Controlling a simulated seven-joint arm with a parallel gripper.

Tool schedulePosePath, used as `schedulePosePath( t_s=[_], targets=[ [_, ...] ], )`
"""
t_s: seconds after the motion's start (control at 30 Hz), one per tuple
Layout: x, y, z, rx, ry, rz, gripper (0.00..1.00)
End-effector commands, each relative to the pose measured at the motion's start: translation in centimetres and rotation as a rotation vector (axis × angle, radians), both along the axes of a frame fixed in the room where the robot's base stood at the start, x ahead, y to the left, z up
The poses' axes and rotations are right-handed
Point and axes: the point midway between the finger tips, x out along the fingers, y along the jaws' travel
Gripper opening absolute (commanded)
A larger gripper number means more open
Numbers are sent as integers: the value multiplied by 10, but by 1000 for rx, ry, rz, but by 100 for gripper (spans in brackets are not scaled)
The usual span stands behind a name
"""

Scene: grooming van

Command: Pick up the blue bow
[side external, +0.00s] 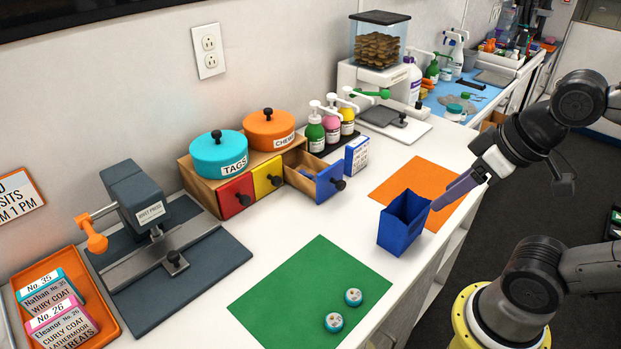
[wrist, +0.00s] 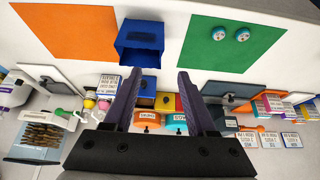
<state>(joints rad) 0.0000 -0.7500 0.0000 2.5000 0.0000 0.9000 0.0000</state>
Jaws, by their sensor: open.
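No blue bow shows clearly. The blue-fronted drawer (side external: 329,183) of the wooden cabinet is pulled open, and a small bluish thing (side external: 311,175) lies in it, too small to identify. An open-topped blue bag (side external: 399,233) stands upright on the counter by the orange mat; it also shows in the wrist view (wrist: 139,55). I cannot see its floor. My gripper (side external: 438,203), with purple fingers, is at the bag's right rim in the side view; I cannot tell whether it touches. In the wrist view my gripper (wrist: 157,74) is open, with nothing between its fingers.
The cabinet carries a teal TAGS tin (side external: 218,154) and an orange CHEWS tin (side external: 269,130). A small blue-and-white box (side external: 356,157) stands beside the open drawer. A green mat (side external: 300,290) holds two small teal-rimmed discs. A grey press (side external: 150,220) stands left. Bottles (side external: 331,125) stand behind.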

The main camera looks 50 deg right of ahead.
Motion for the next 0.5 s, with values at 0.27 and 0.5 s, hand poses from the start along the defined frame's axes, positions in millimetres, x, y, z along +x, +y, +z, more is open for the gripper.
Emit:
schedulePosePath(
  t_s=[0.27, 0.5],
  targets=[
    [0, 0, 0, 0, 0, 0, 40],
    [1, 0, 16, 24, 1, -45, 40]
  ],
)
